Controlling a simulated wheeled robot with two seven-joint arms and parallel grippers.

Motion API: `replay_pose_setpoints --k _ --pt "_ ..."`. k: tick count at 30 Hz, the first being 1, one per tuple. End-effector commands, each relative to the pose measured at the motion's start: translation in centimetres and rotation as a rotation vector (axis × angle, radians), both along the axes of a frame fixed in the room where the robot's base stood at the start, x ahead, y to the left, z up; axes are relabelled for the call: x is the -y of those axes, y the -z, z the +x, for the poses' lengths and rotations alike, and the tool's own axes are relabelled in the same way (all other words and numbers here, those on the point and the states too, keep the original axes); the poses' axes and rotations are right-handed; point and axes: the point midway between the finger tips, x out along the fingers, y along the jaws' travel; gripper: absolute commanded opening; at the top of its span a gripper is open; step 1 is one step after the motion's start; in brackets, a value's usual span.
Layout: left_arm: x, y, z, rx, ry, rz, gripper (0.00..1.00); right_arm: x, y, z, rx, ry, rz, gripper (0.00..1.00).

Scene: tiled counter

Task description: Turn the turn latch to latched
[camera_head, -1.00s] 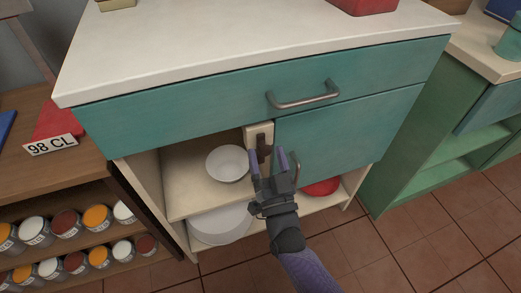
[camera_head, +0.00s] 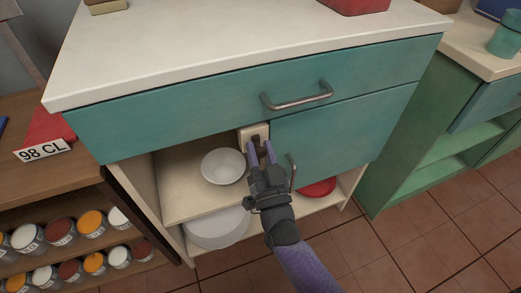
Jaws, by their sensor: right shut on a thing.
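The turn latch is a dark brown handle (camera_head: 256,140) on a cream plate (camera_head: 246,131), below the teal drawer and beside the left edge of the teal door (camera_head: 335,135). My right gripper (camera_head: 260,148) reaches up from below, its two purple fingers shut on the latch handle, one on each side. The fingers hide the lower part of the handle, and I cannot tell its exact angle. My left gripper is not in view.
A bar handle (camera_head: 298,98) crosses the teal drawer (camera_head: 200,112) above. A white bowl (camera_head: 223,167) stands on the open shelf at left, with a larger white dish (camera_head: 217,228) below. A red bowl (camera_head: 318,187) sits low, right of my arm.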

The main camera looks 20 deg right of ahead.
Motion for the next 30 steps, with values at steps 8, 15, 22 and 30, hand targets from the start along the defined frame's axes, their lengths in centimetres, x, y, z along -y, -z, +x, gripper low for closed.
replay_pose_setpoints --k 8,15,22,30 --pt "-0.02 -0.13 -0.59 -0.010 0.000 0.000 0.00 0.00 0.08 -0.02 -0.001 0.000 0.000 0.00" --pt "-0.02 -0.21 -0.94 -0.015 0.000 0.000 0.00 0.00 0.09 -0.03 -0.002 -0.001 0.000 0.00" --pt "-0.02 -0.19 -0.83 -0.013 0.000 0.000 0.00 -0.01 0.11 -0.03 -0.002 -0.001 0.000 0.00" --pt "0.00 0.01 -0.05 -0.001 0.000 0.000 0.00 -0.01 0.12 -0.04 -0.003 -0.001 0.000 0.00"
